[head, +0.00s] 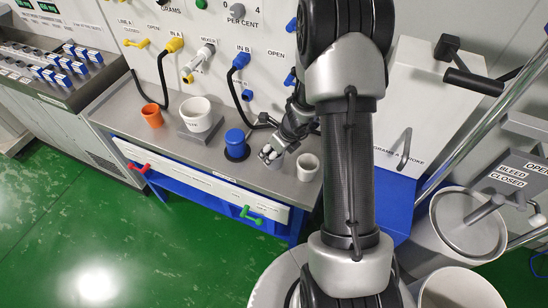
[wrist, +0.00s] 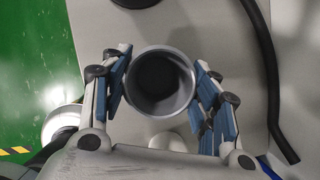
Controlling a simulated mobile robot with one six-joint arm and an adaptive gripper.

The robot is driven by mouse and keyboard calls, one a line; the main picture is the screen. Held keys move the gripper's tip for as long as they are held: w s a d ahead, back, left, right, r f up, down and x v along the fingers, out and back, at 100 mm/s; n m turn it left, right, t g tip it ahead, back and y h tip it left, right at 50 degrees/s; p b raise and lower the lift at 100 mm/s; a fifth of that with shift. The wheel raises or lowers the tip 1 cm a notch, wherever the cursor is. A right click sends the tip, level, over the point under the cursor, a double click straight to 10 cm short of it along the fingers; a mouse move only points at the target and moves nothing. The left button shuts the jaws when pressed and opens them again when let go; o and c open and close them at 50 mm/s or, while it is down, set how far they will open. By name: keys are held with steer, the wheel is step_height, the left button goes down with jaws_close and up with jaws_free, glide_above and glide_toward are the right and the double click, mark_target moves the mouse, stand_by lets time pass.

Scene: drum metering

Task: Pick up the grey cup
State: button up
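In the wrist view a round grey cup (wrist: 160,84) with a dark inside stands between the two fingers of my gripper (wrist: 162,75). The blue-padded fingers are spread, one on each side of the cup's rim. The gap at the rim is very small and I cannot tell whether the pads touch it. In the head view my gripper (head: 270,155) is low over the bench's front part, and it mostly hides whatever is between its fingers. A pale cup (head: 308,168) stands apart, just right of my gripper.
A white cup (head: 196,115) on a grey block and an orange cup (head: 152,116) are farther left. A black hose (wrist: 268,80) lies right of the fingers. The bench (head: 128,104) ends at its front edge above the green floor.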

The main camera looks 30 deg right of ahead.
steer(key=c, duration=0.5)
steer(key=shift+r, duration=0.15)
steer(key=shift+c, duration=0.2)
